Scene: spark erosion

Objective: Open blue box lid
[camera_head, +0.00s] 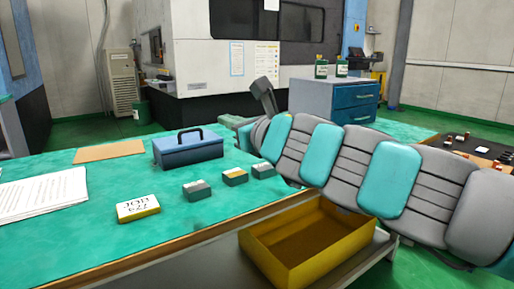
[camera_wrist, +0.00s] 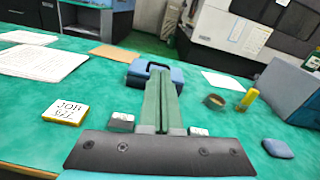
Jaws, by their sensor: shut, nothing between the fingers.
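The blue box (camera_head: 190,152) stands on the green table with its lid down and a dark handle on top. It also shows in the wrist view (camera_wrist: 138,70), straight ahead of my gripper (camera_wrist: 159,76) and partly hidden behind the fingers. The fingers are together with nothing between them. In the head view my arm comes in from the right, and its end is just to the right of the box. I cannot tell whether the fingertips touch the box.
Several small blocks (camera_head: 235,177) lie in front of the box. A yellow labelled block (camera_head: 138,208) and papers (camera_head: 42,195) are to the left. A yellow bin (camera_head: 275,262) sits below the table edge. A grey drawer cabinet (camera_head: 312,97) stands behind my arm.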

